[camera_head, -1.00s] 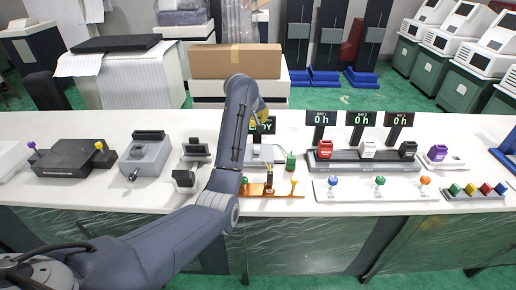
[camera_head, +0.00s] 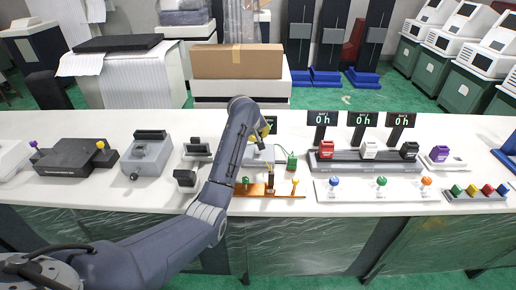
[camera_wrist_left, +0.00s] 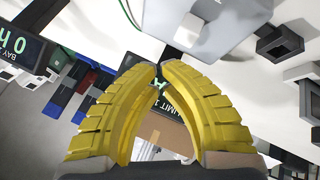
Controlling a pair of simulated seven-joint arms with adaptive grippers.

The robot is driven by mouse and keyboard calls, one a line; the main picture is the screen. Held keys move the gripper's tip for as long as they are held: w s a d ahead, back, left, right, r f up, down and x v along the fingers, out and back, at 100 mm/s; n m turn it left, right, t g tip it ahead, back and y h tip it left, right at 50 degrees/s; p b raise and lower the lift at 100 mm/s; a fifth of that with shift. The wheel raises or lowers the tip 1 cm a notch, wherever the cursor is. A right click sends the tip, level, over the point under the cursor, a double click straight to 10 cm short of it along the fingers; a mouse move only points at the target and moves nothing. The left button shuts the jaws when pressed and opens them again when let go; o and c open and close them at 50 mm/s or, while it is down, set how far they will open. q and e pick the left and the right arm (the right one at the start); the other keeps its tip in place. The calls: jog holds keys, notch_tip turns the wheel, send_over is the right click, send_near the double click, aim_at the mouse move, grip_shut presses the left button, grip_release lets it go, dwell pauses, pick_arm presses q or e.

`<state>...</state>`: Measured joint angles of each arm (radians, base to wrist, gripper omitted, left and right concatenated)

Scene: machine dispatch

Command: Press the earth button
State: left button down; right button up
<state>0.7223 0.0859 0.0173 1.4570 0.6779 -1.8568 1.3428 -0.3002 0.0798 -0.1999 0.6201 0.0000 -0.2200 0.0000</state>
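I cannot read any label that marks an earth button. A copper-coloured bar (camera_head: 262,194) lies near the front edge of the counter. It bears a green knob (camera_head: 245,181), a dark upright piece and a yellow knob (camera_head: 295,181). A small green block (camera_head: 291,161) with a cable stands just behind it, beside a grey-white device. My left gripper (camera_head: 266,132) is above that device, behind the copper bar and touching no knob that I can see. In the left wrist view its yellow fingers (camera_wrist_left: 160,66) meet at the tips with nothing between them. My right gripper is not in view.
To the right, a white panel (camera_head: 350,195) carries blue, green and orange knobs. Behind it a dark rack (camera_head: 342,163) holds red, white and black blocks under bay displays. A dark box (camera_head: 70,158) and grey devices stand to the left. A display behind my gripper is mostly hidden.

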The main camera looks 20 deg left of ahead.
pick_arm(q)
jog(key=shift+f, duration=0.8)
jog(key=shift+f, duration=1.05)
dwell(2.2)
jog(key=shift+r, duration=1.05)
jog(key=shift+r, duration=2.5)
